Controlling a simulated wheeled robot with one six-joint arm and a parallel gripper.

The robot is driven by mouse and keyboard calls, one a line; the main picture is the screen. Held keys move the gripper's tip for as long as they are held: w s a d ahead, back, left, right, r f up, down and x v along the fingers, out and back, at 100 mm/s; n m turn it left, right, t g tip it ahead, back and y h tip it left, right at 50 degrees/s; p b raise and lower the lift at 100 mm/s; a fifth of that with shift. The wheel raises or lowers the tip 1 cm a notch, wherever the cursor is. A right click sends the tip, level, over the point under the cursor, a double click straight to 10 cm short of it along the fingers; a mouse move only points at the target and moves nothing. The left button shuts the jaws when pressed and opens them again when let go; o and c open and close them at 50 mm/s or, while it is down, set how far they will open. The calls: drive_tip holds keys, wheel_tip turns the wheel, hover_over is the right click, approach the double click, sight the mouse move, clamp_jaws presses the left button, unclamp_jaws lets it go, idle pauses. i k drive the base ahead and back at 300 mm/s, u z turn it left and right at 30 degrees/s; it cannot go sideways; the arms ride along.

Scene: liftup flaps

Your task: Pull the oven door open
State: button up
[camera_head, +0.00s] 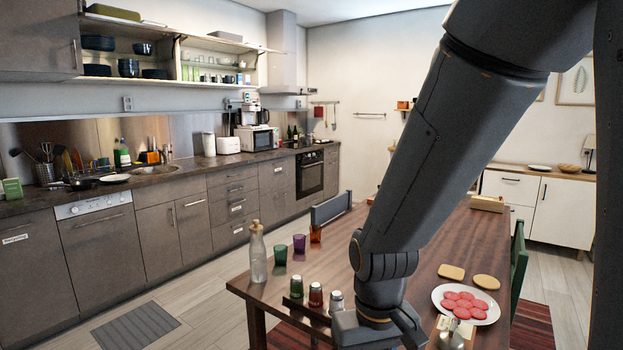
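The oven (310,174) is built into the lower cabinets at the far end of the counter on the left. Its black glass door looks shut, with a handle along the top edge. My arm reaches down through the right half of the view, over the wooden table. My gripper (380,335) is at the bottom edge, partly cut off, and its fingers do not show clearly. It is far from the oven, with the table and floor between them.
The wooden table (430,222) holds a glass bottle (257,255), coloured cups, shakers and a plate of red slices (466,304). A chair (331,208) stands at its far side. Free floor (205,290) runs between the table and counter. A grey mat (135,328) lies there.

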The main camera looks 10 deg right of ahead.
sight(309, 173)
drive_tip(key=u, duration=1.15)
drive_tip(key=i, duration=4.7)
drive_tip(key=z, duration=2.65)
drive_tip(key=i, duration=2.45)
drive_tip(key=u, duration=0.05)
